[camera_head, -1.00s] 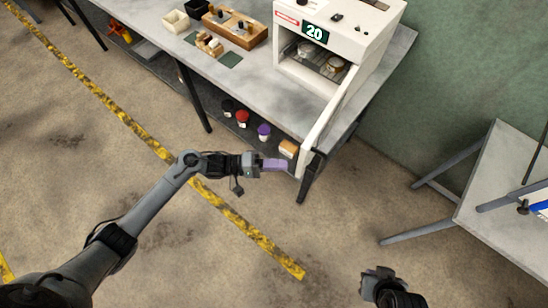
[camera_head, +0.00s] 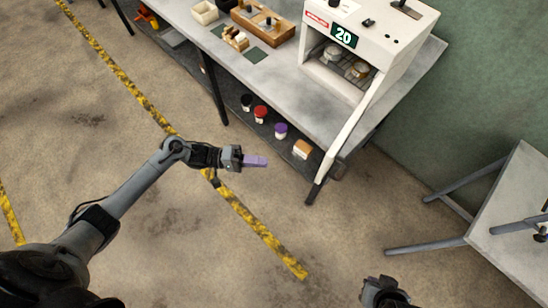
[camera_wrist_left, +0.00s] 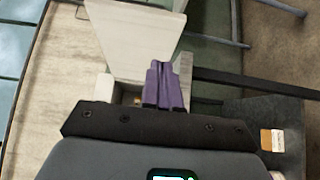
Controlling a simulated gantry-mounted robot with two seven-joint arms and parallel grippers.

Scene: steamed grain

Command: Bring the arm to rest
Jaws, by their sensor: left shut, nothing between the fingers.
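My left gripper (camera_head: 256,161) has purple fingers that are shut together and empty. It hangs over the floor in front of the workbench, left of the oven's open door (camera_head: 345,128). In the left wrist view the closed purple fingers (camera_wrist_left: 163,88) point toward a pale panel. My right gripper (camera_head: 382,290) shows only in part at the bottom edge of the head view, and its jaws cannot be made out.
A white oven (camera_head: 380,32) marked 20 stands on the workbench (camera_head: 278,70), with containers inside. Several jars, one a purple-lidded jar (camera_head: 280,130), sit on the lower shelf. A second table (camera_head: 510,235) stands at right. The floor (camera_head: 170,240) is open.

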